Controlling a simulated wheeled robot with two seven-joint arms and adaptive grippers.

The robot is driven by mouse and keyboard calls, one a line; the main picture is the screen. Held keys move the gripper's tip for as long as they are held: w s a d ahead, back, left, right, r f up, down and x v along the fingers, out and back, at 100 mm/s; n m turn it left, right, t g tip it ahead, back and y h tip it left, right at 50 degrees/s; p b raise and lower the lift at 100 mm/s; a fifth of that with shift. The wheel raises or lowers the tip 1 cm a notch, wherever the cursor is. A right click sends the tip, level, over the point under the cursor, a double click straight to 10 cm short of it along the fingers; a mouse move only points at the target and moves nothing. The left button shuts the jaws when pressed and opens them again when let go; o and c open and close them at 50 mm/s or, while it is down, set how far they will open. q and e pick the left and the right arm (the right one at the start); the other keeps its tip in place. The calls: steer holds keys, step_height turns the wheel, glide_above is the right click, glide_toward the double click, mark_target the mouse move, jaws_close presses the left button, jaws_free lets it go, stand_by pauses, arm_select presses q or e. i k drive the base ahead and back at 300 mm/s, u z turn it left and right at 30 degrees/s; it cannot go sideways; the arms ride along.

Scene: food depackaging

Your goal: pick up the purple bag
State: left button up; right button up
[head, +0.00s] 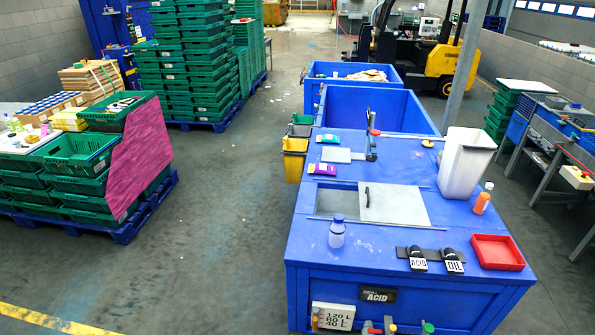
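A small purple bag (322,169) lies flat on the left edge of the blue table top (300,235), toward its far part. Just beyond it lies a similar teal and blue packet (328,139). A much larger magenta sheet-like surface (140,156) covers the right side of a stack of green crates at the left; I cannot tell what it is. Neither of my grippers nor my arms is in view.
The table carries a grey sliding lid (393,204), clear bottle (337,232), white bin (466,163), orange bottle (483,199), red tray (497,252) and labelled knobs. Blue bins (385,107) stand beyond. Yellow bin (294,160) is left of the table. Floor (215,220) is clear.

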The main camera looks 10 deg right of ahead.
mark_target(318, 169)
steer(key=u, duration=0.5)
steer(key=i, duration=0.9)
steer(key=u, duration=0.4)
